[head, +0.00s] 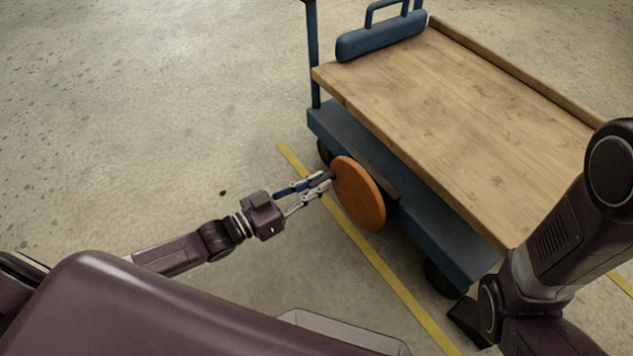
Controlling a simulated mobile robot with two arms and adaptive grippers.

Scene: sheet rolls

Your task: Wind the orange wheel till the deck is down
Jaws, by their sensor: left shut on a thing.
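The orange wheel (360,197) is a flat disc on the near side of the blue cart, toward its left end. My left gripper (329,178) is shut on the wheel's dark handle (333,174), near the upper left of the disc. The fingers hide most of the handle. The wooden deck (470,100) lies level above the cart's blue base (340,127), with a gap between them at the left corner. My right arm shows at the right, but its gripper is not in view.
A blue case with a handle (382,37) sits on the deck's far left end, near a blue post (313,60). A wooden rail (510,68) runs along the far edge. A yellow floor line (385,270) passes beside the cart. The floor at left is clear.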

